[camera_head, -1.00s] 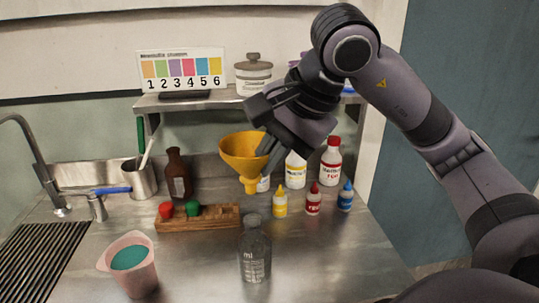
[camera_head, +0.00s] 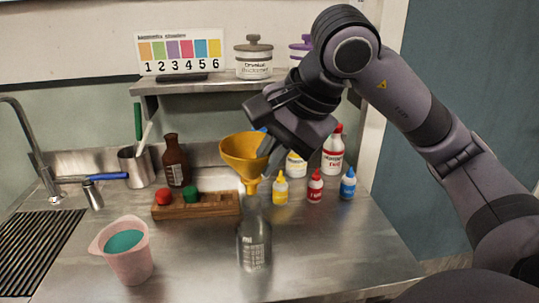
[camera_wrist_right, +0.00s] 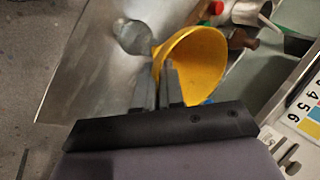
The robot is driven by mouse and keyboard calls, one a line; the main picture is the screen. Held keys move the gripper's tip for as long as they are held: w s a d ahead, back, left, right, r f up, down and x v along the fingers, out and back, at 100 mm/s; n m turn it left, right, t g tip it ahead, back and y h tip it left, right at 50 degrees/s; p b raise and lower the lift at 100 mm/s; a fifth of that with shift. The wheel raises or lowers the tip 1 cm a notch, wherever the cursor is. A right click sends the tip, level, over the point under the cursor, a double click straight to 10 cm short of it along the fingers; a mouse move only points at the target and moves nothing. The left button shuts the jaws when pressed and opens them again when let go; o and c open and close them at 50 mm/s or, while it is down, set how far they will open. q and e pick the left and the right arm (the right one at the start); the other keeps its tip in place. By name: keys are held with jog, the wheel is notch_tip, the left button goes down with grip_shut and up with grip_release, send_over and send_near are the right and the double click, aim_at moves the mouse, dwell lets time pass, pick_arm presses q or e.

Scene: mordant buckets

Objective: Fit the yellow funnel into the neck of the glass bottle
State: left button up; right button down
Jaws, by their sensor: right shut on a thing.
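The yellow funnel (camera_head: 243,157) is upright in the head view, its wide mouth up and its spout down. My right gripper (camera_head: 268,151) is shut on the right side of its bowl. The clear glass bottle (camera_head: 254,240) stands upright on the steel counter below it. The spout's tip overlaps the top of the bottle's neck; I cannot tell whether it is inside or just in front or above. In the right wrist view, the gripper (camera_wrist_right: 159,80) holds the funnel's wall (camera_wrist_right: 203,60), and the bottle (camera_wrist_right: 134,37) shows beyond it. My left gripper is not in view.
A wooden rack (camera_head: 197,207) with red and green caps stands left of the bottle. A pink cup (camera_head: 130,265) of teal liquid is at front left. Small dropper bottles (camera_head: 281,190) stand behind right. The counter right of the bottle is clear.

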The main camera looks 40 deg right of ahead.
jog(key=shift+f+b, duration=1.9)
jog(key=shift+f, duration=0.25)
jog(key=c, duration=1.2)
grip_release()
jog(key=shift+o, duration=0.2)
jog(key=v, duration=0.7)
jog(key=shift+p, duration=0.3)
jog(key=shift+r, duration=0.1)
